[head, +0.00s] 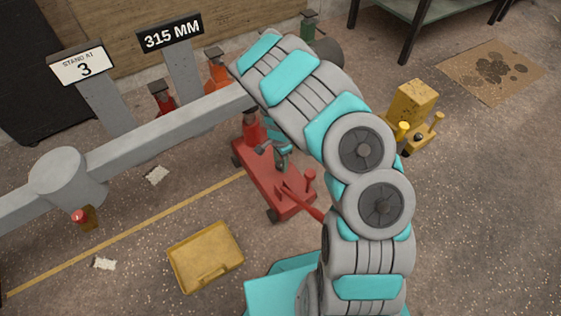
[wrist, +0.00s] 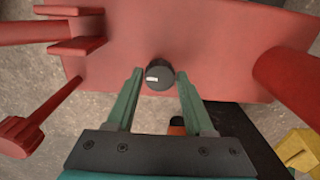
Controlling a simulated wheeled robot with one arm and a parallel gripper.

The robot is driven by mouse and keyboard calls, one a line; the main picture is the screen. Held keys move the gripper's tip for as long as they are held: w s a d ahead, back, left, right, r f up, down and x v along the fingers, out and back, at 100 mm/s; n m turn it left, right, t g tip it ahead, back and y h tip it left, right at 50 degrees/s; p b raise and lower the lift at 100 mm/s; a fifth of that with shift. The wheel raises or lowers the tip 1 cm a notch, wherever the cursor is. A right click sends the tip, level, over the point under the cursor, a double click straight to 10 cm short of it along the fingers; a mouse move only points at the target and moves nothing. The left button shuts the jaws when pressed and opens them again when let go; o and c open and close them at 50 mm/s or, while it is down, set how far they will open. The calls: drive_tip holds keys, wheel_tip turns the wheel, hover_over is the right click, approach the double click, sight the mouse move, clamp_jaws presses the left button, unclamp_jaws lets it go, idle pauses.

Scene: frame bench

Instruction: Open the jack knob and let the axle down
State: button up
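The red jack (head: 262,180) stands on the floor under the grey axle (head: 165,127), with its red post (head: 252,127) rising towards the axle. In the wrist view the jack's red plate (wrist: 215,45) fills the upper part. A round black knob (wrist: 159,77) with a white mark sits on the plate. My gripper (wrist: 160,73) is open, its two green fingers on either side of the knob with a gap at each side. In the head view my gripper (head: 281,155) is low over the jack, partly hidden by my arm.
A yellow tray (head: 205,257) lies on the floor in front. A yellow block-shaped unit (head: 412,103) stands at right. A red handle (head: 305,202) sticks out from the jack. Open floor lies at lower right.

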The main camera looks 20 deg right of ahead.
clamp_jaws()
